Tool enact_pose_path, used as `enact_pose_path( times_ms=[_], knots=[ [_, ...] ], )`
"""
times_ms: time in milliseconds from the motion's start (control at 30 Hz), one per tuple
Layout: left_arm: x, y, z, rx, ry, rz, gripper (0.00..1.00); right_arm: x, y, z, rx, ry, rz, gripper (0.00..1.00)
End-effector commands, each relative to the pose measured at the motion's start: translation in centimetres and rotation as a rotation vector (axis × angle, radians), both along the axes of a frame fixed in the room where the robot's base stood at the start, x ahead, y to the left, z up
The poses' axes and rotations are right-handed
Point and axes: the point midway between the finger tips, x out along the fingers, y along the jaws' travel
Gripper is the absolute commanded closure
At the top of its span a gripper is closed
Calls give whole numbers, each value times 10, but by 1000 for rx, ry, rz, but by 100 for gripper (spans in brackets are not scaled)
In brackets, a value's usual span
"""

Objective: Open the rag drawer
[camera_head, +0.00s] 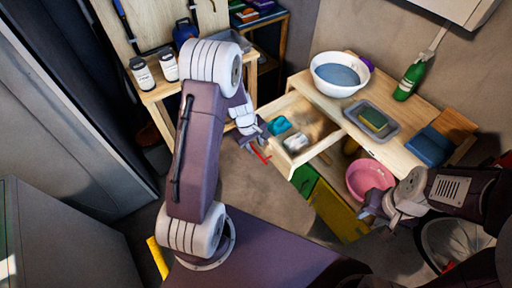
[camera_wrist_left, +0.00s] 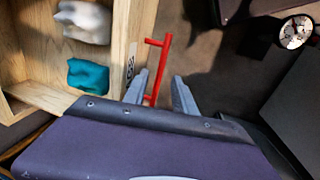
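The rag drawer (camera_head: 317,143) is pulled out of the wooden bench, showing a teal rag (camera_head: 278,125) and a whitish rag (camera_head: 296,142) inside. Its red handle (camera_head: 261,154) is on the drawer's front. In the left wrist view the drawer front (camera_wrist_left: 125,50), red handle (camera_wrist_left: 158,68), teal rag (camera_wrist_left: 88,76) and white rag (camera_wrist_left: 84,21) also show. My left gripper (camera_head: 256,141) is at the handle; in the left wrist view its fingers (camera_wrist_left: 160,92) are apart, with the handle between them and gaps visible. My right gripper (camera_head: 372,208) is beside the pink basin, its finger gap unclear.
A pink basin (camera_head: 369,177) is below. The floor (camera_head: 232,190) before the drawer is clear.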

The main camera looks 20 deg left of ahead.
Motion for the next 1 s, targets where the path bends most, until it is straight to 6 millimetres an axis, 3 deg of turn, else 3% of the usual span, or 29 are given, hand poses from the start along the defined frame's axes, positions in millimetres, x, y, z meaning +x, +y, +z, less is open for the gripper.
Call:
enact_pose_path(
  times_ms=[33, 100, 267, 867, 933, 1000],
  knots=[
    [-1, 1, 17, 0, -4, 0, 67, 0, 0, 9, 0, 0, 0, 64],
    [-4, 3, 30, 1, -3, 0, 67, 0, 0, 12, 0, 0, 0, 64],
    [-8, 5, 48, 0, 0, 0, 67, 0, 0, 16, 0, 0, 0, 64],
    [-7, 1, 55, 1, -4, -11, 67, 0, 0, 19, 0, 0, 0, 64],
    [2, -7, 77, 9, -44, -38, 67, 0, 0, 25, 0, 0, 0, 64],
    [2, -26, 117, 24, -98, -101, 67, 0, 0, 37, 0, 0, 0, 64]
  ],
)
